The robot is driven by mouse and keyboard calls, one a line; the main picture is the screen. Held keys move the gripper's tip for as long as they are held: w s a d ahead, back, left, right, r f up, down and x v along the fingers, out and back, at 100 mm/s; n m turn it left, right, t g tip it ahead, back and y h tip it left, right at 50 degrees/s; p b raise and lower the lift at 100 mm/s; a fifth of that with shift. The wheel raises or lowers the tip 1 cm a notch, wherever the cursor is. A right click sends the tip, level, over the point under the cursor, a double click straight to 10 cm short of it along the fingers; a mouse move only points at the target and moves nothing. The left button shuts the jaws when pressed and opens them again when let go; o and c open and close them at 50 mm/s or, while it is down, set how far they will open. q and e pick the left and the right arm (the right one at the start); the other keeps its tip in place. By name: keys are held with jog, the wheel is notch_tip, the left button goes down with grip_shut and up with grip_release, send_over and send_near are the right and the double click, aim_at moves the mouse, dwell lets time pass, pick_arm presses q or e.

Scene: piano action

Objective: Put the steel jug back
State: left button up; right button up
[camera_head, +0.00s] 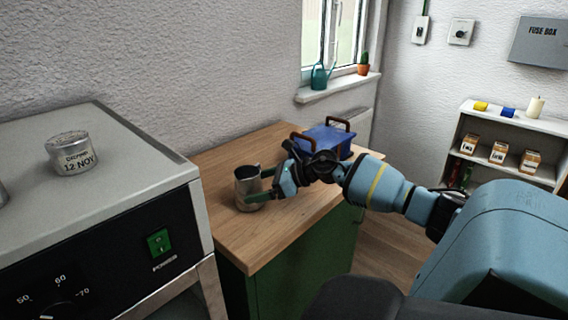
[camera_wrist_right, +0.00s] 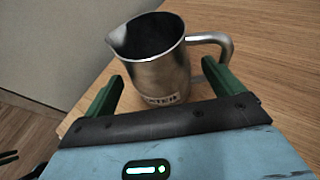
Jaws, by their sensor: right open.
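The steel jug (camera_head: 247,188) stands upright on the wooden counter top (camera_head: 225,160), near the edge beside the grey appliance. In the right wrist view the jug (camera_wrist_right: 158,62) has its spout to the left, its handle to the right and a partly hidden label low on its front. My right gripper (camera_head: 262,187) is open at the jug, with its green fingers on either side of the lower body. In the wrist view a gap shows by the left finger; I cannot tell if the right one touches. My left gripper is not in view.
A grey appliance (camera_head: 115,195) with a power switch stands at the left, with a labelled tin (camera_head: 72,155) on top. A blue box with brown handles (camera_head: 328,140) sits at the counter's back. A white shelf (camera_head: 500,125) stands at the right. The counter's front is clear.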

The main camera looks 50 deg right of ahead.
jog(key=v, duration=0.2)
jog(key=shift+s+d+r, duration=0.1)
jog(key=shift+s+d, duration=0.05)
jog(key=shift+s, duration=0.2)
jog(key=shift+v, duration=1.1)
jog(key=shift+p+v, duration=0.7)
jog(key=shift+v, duration=0.65)
jog(key=shift+s+d+r, duration=0.1)
jog(key=shift+s+r, duration=0.05)
jog(key=shift+r, duration=0.05)
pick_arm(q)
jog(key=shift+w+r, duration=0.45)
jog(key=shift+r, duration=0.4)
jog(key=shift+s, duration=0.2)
